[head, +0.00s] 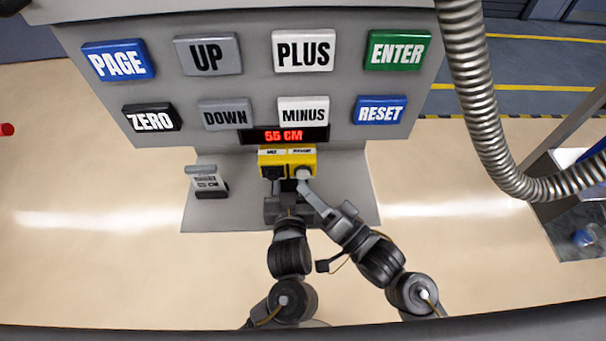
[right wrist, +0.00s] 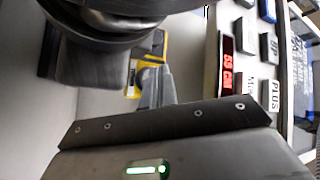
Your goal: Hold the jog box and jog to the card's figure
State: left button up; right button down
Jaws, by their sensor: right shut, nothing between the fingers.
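The yellow jog box (head: 287,155) sits under the panel, with a dark button on its left half and a pale round button (head: 303,174) on its right. Its small labels are too small to read surely. Part of it shows in the right wrist view (right wrist: 132,80). The red display (head: 290,135) reads 55 CM.
Large keys fill the panel above, among them PAGE (head: 118,60), ENTER (head: 398,50) and RESET (head: 380,110). A ribbed metal hose (head: 480,105) hangs at right. The grey shelf (head: 345,195) is bare right of the box. My two forearms are close together.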

jog(key=shift+w, duration=0.15)
dwell(0.5)
jog(key=shift+w, duration=0.3)
jog(key=shift+w, duration=0.55)
dwell(1.8)
jog(key=shift+s, duration=0.15)
dwell(0.3)
jog(key=shift+s, duration=0.8)
jog(key=shift+s, duration=2.55)
pick_arm(q)
jog(key=o, duration=1)
jog(key=shift+c, duration=0.2)
